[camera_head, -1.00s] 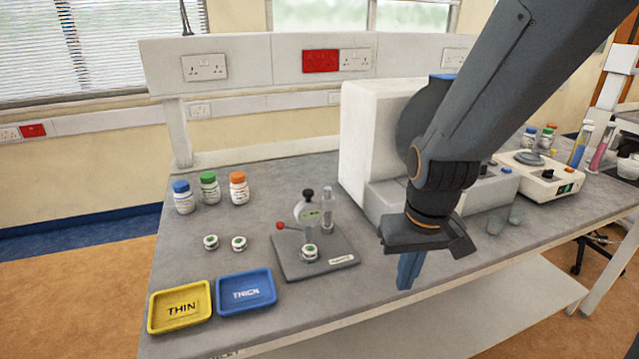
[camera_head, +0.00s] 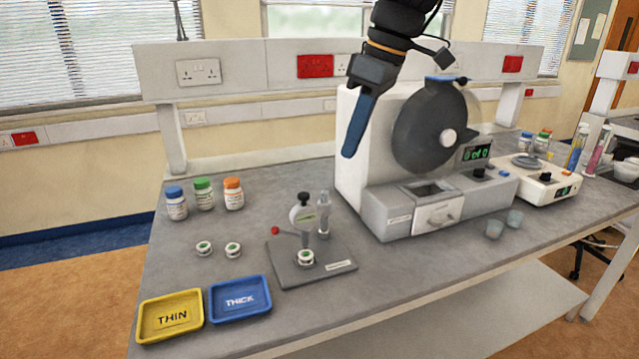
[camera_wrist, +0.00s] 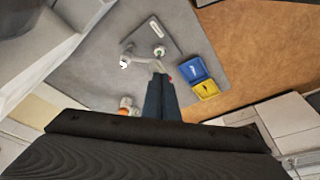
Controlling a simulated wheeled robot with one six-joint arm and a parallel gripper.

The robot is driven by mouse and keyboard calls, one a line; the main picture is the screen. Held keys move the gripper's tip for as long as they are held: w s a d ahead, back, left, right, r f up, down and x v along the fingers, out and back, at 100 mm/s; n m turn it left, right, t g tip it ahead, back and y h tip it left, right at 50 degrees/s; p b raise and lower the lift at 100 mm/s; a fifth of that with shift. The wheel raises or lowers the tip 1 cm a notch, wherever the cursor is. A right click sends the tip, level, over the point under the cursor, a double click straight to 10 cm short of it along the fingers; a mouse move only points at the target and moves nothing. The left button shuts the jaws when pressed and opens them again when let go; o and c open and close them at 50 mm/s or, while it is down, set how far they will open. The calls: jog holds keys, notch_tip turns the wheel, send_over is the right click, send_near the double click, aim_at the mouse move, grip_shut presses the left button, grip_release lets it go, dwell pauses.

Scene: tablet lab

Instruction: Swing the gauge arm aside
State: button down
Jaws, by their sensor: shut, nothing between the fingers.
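The gauge stands on a dark grey base plate (camera_head: 335,266) with a clear upright post (camera_head: 323,212) at its back. Its round pale dial head (camera_head: 303,214) has a black knob on top. A thin gauge arm ends in a red ball (camera_head: 275,230) to the left of the dial. A white disc with a green centre (camera_head: 305,258) sits on the plate below the dial. My gripper (camera_head: 350,150), with blue fingers, is shut and empty, high above the bench and apart from the gauge.
A yellow THIN tray (camera_head: 143,332) and a blue THICK tray (camera_head: 213,311) lie at the front left. Two more discs (camera_head: 204,248) and three capped bottles (camera_head: 203,195) stand behind them. A large white machine (camera_head: 362,190) with a dark drum stands right of the gauge.

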jog(key=p, duration=0.3)
send_near(311, 209)
notch_tip(311, 209, down, 3)
jog(key=s+d, duration=0.2)
jog(key=shift+w+a+f+p, duration=0.1)
jog(key=shift+w+a+p, duration=0.2)
jog(key=shift+w+a, duration=0.4)
jog(key=shift+w+a+f+p, duration=0.15)
jog(key=shift+w+a+p, duration=0.15)
jog(key=shift+w+a, duration=0.45)
jog(key=shift+s+a, duration=0.15)
jog(key=shift+s, duration=0.05)
